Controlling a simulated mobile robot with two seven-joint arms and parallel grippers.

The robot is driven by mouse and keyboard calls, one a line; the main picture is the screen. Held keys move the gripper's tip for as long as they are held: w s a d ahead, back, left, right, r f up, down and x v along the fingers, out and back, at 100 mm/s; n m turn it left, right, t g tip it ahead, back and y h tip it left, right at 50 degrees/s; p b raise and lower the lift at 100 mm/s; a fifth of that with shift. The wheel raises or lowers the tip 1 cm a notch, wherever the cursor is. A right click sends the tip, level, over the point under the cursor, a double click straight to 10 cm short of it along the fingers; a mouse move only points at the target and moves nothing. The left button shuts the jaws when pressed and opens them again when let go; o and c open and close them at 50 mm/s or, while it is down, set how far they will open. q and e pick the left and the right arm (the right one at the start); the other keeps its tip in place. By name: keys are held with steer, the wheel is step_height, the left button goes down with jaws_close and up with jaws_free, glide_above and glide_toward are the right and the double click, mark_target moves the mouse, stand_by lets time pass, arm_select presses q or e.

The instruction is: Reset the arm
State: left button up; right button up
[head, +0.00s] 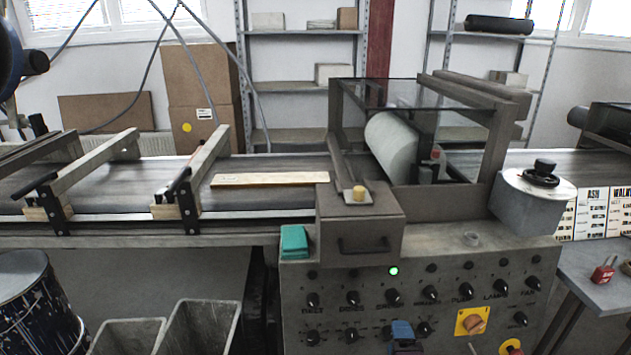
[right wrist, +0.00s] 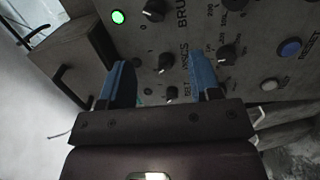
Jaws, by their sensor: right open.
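My right gripper (head: 403,335) shows at the bottom of the head view, in front of the control panel (head: 450,268). In the right wrist view its two blue-padded fingers are apart, with nothing between them (right wrist: 161,78). The panel's black knobs (right wrist: 228,53) and a lit green lamp (right wrist: 118,17) lie beyond the fingertips. I cannot tell whether the fingers touch the panel. My left gripper is not in view.
A wooden board (head: 270,180) lies on the conveyor belt (head: 115,188) before the roller (head: 393,146). A green cloth (head: 294,241) lies on the panel's top edge. Grey bins (head: 200,325) and a drum (head: 38,305) stand at lower left. A side table (head: 597,282) stands at right.

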steer(key=s+d+f+m+g+p, duration=0.2)
steer(key=s+m, duration=0.6)
steer(key=s, duration=0.5)
steer(key=s+d+f+m+g+y+p, duration=0.1)
steer(key=s+d+m, duration=0.6)
steer(key=s, duration=0.7)
step_height(320, 180, down, 4)
steer(key=m+g+p, duration=0.1)
steer(key=g, duration=0.1)
steer(key=shift+r+g, duration=0.15)
steer(key=shift+g, duration=0.25)
steer(key=shift+d, duration=0.1)
